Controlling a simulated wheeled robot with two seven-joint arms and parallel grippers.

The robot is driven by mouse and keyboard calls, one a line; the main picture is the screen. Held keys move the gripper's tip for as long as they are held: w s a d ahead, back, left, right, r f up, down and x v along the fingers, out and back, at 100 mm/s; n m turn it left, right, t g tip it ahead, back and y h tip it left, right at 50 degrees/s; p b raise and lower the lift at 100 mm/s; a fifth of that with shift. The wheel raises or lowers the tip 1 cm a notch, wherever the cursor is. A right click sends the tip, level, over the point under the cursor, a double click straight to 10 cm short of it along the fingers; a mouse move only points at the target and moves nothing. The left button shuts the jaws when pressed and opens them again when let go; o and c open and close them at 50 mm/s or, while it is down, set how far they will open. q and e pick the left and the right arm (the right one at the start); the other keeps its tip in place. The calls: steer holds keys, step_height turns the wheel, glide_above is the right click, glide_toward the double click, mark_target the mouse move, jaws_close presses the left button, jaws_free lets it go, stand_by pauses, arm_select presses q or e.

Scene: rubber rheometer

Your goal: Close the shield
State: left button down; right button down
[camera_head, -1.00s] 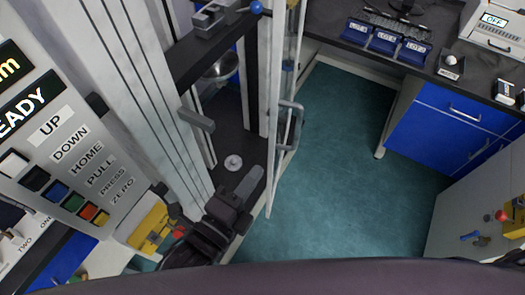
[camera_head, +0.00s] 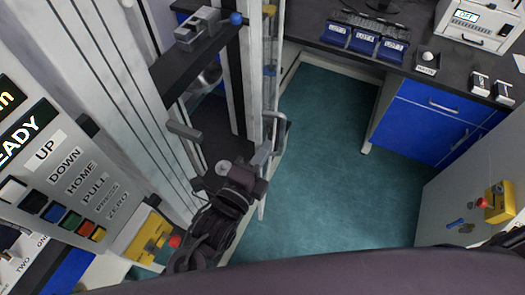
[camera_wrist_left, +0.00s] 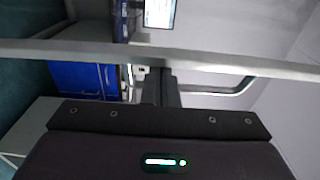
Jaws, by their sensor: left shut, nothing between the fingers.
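The shield (camera_head: 268,100) is a clear panel in a pale frame. It stands swung out, seen almost edge-on, at the right side of the testing machine. Its grey loop handle (camera_head: 283,132) faces the floor side. My left gripper (camera_head: 263,152) is shut and empty, with its fingertips at the shield's frame, close to the handle's lower end. In the left wrist view the frame bar (camera_wrist_left: 80,50) crosses just beyond the fingers (camera_wrist_left: 160,88), and the handle (camera_wrist_left: 225,92) is right of them. I cannot tell whether the fingers touch it. My right gripper is out of view.
The button panel (camera_head: 60,180) and a yellow box with a red button (camera_head: 150,238) are left of my arm. A grey lever (camera_head: 184,130) sticks out from the column. Free green floor (camera_head: 320,180) lies right of the shield, before blue drawers (camera_head: 430,120).

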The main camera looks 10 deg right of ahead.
arm_select(q)
steer(key=w+a+m+g+h, duration=0.2)
steer(key=w+a, duration=0.1)
steer(key=a, duration=0.5)
steer(key=shift+w+a+g+h+b, duration=0.3)
steer(key=shift+h+b, duration=0.1)
